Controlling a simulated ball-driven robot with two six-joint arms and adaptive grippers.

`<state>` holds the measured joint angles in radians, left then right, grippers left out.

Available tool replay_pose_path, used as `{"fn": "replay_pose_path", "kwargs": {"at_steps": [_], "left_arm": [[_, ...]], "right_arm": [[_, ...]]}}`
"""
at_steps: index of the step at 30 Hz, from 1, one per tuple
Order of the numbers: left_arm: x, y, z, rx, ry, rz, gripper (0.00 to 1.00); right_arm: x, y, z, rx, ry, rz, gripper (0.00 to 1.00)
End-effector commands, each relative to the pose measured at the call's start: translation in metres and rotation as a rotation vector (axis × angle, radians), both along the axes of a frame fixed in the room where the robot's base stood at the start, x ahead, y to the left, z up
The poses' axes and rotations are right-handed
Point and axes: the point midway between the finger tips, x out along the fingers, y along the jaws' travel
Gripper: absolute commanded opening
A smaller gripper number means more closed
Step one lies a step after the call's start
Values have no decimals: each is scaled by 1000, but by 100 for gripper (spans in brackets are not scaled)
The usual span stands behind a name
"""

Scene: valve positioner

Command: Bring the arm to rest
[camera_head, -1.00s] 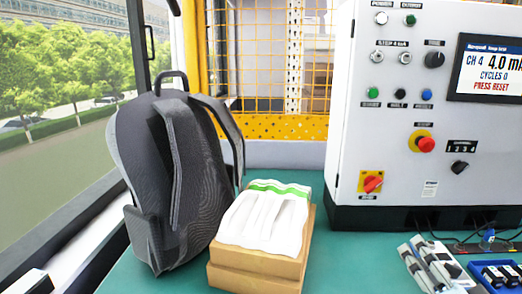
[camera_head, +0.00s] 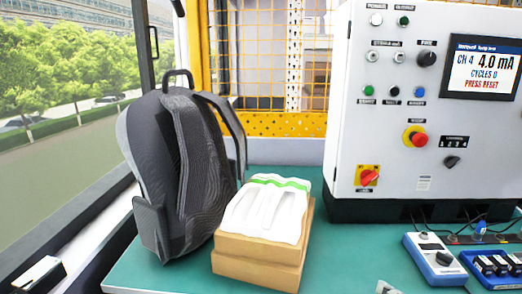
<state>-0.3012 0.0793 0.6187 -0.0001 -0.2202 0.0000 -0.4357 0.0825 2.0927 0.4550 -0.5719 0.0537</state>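The control cabinet (camera_head: 390,150) stands at the right, and its screen (camera_head: 484,66) reads CH 4, 4.0 mA, CYCLES 0, PRESS RESET. Its red mushroom button (camera_head: 418,139) sits on a yellow ring. A blue and white handheld instrument (camera_head: 435,262) lies on the green bench (camera_head: 340,265) in front of the cabinet.
A dark grey backpack (camera_head: 180,170) stands at the left by the window. Next to it is a cardboard box (camera_head: 258,262) topped with white cloth-like items (camera_head: 265,212). A blue tray (camera_head: 488,278) with small parts is at the lower right.

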Motion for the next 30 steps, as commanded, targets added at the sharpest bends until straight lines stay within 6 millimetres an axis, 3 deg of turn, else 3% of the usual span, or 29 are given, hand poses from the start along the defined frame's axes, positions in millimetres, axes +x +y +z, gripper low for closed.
{"fn": "replay_pose_path", "kwargs": {"at_steps": [9,21,30], "left_arm": [[0,0,0,0,0,0,70],[1,0,0,1,-2,0,70],[2,1,-9,1,-3,0,70]], "right_arm": [[-86,-18,-20,-323,385,146,35],[-175,-64,-9,-549,744,146,35],[-159,-71,-108,-536,775,148,35]]}}
